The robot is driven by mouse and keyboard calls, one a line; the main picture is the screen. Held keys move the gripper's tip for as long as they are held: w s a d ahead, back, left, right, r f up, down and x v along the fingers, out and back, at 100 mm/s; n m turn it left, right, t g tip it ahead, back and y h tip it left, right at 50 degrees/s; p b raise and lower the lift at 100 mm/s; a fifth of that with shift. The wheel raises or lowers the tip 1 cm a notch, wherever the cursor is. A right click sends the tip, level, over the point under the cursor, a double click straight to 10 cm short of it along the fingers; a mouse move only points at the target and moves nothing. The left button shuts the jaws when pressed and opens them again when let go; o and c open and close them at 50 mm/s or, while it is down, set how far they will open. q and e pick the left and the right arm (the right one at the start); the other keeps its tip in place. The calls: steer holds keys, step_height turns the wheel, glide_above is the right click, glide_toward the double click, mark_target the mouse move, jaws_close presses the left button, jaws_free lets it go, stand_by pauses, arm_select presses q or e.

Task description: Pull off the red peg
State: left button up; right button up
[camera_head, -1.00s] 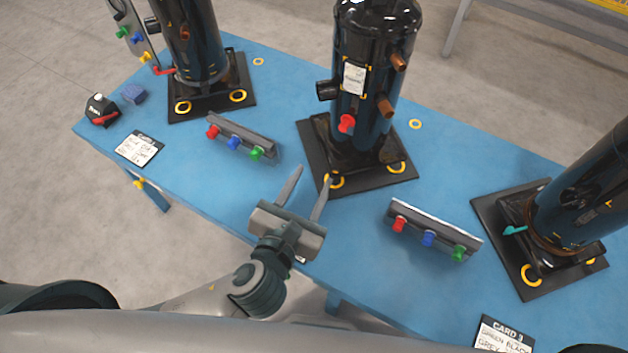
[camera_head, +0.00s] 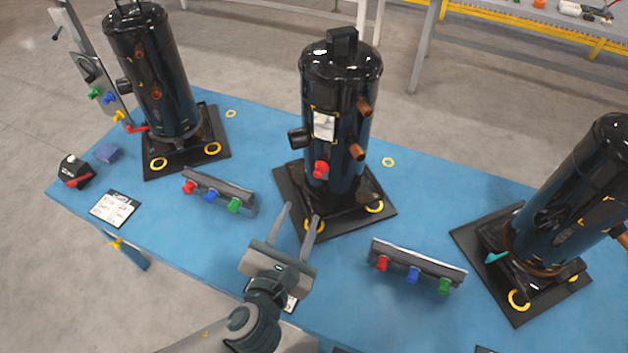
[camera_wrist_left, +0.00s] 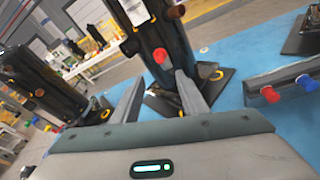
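A red peg (camera_head: 320,170) sticks out of the front of the middle black compressor (camera_head: 340,120), below its white label. It also shows in the left wrist view (camera_wrist_left: 160,56), beyond the fingers. My left gripper (camera_head: 301,222) is open and empty in front of that compressor's base plate, lower than the peg and apart from it. In the left wrist view its two fingers (camera_wrist_left: 160,95) stand wide apart, with the peg between and beyond their tips. Other red pegs sit on the left rack (camera_head: 190,188) and the right rack (camera_head: 382,264). My right gripper is not in view.
Two more compressors stand on the blue table (camera_head: 250,130), one at the left (camera_head: 150,75) and one at the right (camera_head: 570,200). Racks with red, blue and green pegs flank my left gripper. A card (camera_head: 114,208) lies at the left.

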mark_target(317, 176)
arm_select(q)
steer(key=p+x, duration=0.2)
steer(key=x, duration=1.2)
steer(key=shift+w+d+f, duration=0.1)
steer(key=shift+w, duration=0.05)
jaws_close()
